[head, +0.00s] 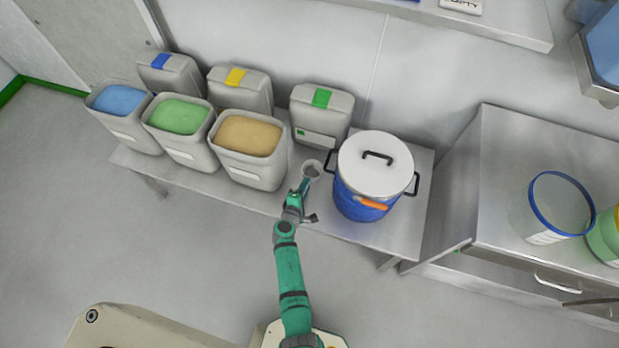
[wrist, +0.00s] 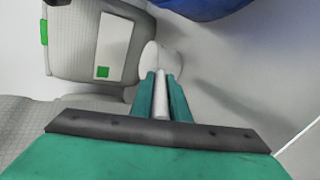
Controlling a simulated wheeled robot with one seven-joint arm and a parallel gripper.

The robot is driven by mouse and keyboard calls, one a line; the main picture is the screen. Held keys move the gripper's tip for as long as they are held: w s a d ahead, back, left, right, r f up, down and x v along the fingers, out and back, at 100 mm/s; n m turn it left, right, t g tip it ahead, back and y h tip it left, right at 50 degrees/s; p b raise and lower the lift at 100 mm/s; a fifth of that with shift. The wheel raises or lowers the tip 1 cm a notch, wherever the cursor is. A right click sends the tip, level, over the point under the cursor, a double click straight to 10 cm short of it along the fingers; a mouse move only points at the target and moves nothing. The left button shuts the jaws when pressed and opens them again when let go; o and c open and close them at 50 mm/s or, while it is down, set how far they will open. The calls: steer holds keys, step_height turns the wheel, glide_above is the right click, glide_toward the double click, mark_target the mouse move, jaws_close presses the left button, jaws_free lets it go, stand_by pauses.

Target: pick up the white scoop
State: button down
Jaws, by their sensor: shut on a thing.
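The white scoop (head: 311,169) is at the bench between the tan-filled bin and the blue drum, its bowl partly hidden by my gripper in the head view. In the wrist view its pale bowl (wrist: 161,58) lies just beyond the fingertips and its handle runs back between the fingers. My gripper (head: 304,183) is shut on the handle, with one green finger on each side of it; the fingers also show in the wrist view (wrist: 161,88). I cannot tell whether the scoop touches the bench or is held just above it.
The blue drum (head: 358,201) with a white lid (head: 372,160) and side handles stands close on the right. The tan-filled bin (head: 236,168) is close on the left. A lidded bin with a green tag (head: 320,117) stands behind. The bench's front strip (head: 385,236) is bare.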

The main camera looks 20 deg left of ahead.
steer(key=shift+r, duration=0.15)
steer(key=shift+r, duration=0.55)
steer(key=s+r, duration=0.1)
steer(key=r, duration=0.1)
steer(key=s+r, duration=0.2)
steer(key=r, duration=0.1)
steer(key=s+r, duration=0.2)
steer(key=shift+d+r, duration=0.15)
steer(key=shift+r, duration=0.1)
steer(key=v, duration=1)
steer(key=shift+d, duration=0.4)
